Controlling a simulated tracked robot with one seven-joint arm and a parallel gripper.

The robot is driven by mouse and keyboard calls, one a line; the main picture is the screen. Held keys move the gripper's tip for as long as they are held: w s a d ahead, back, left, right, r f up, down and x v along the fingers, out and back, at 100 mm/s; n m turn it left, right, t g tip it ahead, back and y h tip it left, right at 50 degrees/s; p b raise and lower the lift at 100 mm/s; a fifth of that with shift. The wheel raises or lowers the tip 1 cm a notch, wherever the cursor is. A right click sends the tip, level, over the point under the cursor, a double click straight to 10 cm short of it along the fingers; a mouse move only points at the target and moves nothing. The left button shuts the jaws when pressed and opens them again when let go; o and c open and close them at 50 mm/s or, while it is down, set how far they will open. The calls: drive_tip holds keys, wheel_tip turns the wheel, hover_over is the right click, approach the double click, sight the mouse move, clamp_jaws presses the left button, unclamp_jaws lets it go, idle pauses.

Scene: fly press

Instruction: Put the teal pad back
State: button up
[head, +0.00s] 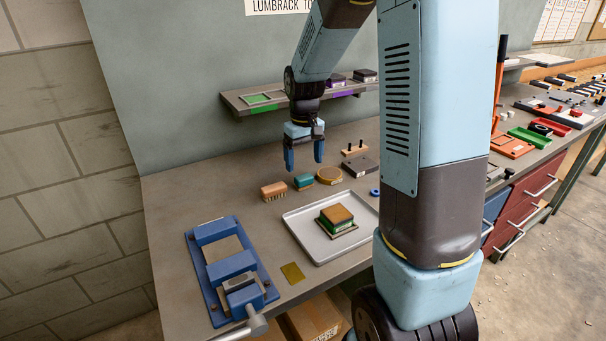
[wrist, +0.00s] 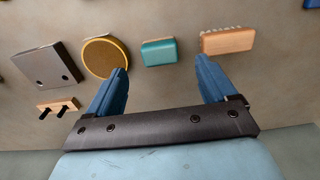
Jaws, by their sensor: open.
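The teal pad (head: 303,182) is a small block with a teal top and a paler lower edge. It lies on the bench between a wooden brush and a round tan disc, and it also shows in the wrist view (wrist: 159,53). My gripper (head: 304,166) points down above the bench, just behind and above the pad, open and empty. In the wrist view my two blue fingers (wrist: 164,65) stand apart, with the pad seen between and beyond them. I cannot tell the exact height of the fingertips above it.
The brush (head: 273,190) and disc (head: 329,175) flank the pad closely. A grey tray (head: 303,237) in front holds a stacked tan-and-green block (head: 337,217). A blue vise-like fixture (head: 226,264) stands left. A wall shelf (head: 236,103) behind carries a green-marked frame (head: 262,99) and dark blocks.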

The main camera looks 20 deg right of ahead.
sight(304, 177)
drive_tip(key=s+r+t, duration=0.2)
drive_tip(key=s+r, duration=0.8)
drive_tip(key=r, duration=0.4)
drive_tip(key=s+r+m+t, duration=0.2)
drive_tip(key=s+r+t, duration=0.1)
drive_tip(key=s, duration=1.2)
drive_tip(key=shift+a+r+t, duration=0.15)
drive_tip(key=shift+a+t, duration=0.1)
drive_tip(key=shift+t, duration=0.05)
